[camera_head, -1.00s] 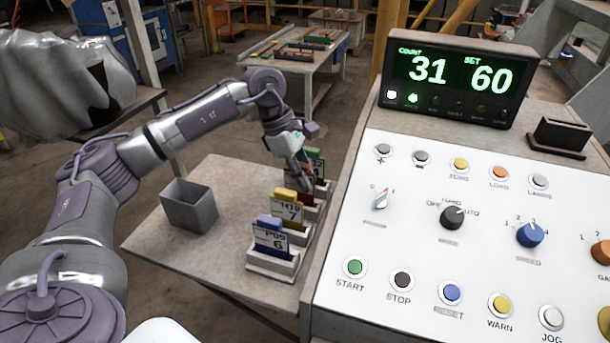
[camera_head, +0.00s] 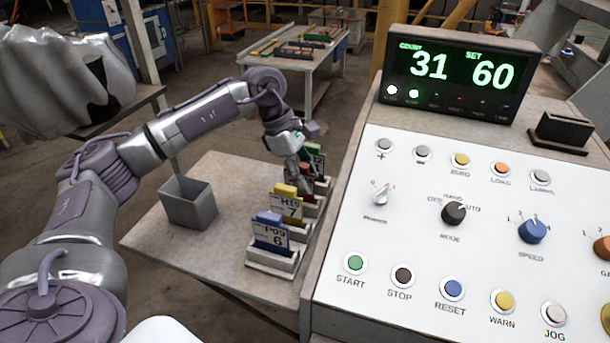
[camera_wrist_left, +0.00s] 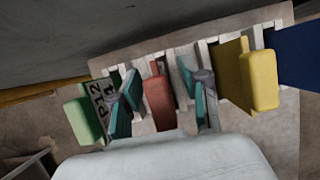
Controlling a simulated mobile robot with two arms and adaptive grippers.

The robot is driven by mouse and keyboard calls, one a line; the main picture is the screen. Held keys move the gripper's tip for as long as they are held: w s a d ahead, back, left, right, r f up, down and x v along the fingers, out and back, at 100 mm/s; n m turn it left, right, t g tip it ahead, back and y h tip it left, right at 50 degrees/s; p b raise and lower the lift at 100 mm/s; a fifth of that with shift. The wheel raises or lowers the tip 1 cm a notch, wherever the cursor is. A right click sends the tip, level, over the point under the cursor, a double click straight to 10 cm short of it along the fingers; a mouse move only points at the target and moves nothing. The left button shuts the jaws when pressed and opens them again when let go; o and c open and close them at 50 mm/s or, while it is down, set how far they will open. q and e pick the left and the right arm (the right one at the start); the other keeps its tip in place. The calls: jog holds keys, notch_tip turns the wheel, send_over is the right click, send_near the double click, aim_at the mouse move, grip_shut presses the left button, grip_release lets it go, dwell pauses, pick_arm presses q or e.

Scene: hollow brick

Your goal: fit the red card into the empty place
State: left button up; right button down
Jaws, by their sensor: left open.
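The red card (camera_wrist_left: 160,102) stands in a slot of the pale card rack (camera_head: 262,260), between the green card and the yellow card. In the head view only a bit of the red card (camera_head: 306,169) shows beside my left gripper (camera_head: 302,178). In the wrist view the open left gripper (camera_wrist_left: 163,100) has one teal-padded finger on each side of the red card, with visible gaps. The green card (camera_head: 316,160) is at the far end, the yellow card (camera_head: 286,190) and the blue card (camera_head: 270,218) nearer. My right gripper is not in view.
An open grey bin (camera_head: 188,203) stands on the table (camera_head: 225,250), left of the rack. The sloped control panel (camera_head: 410,220) with knobs and buttons rises close to the rack's right. A counter display (camera_head: 455,78) reads 31 and 60. Table space in front of the bin is clear.

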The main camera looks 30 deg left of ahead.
pick_arm(q)
jog(key=v, duration=1.2)
jog(key=shift+f, duration=0.1)
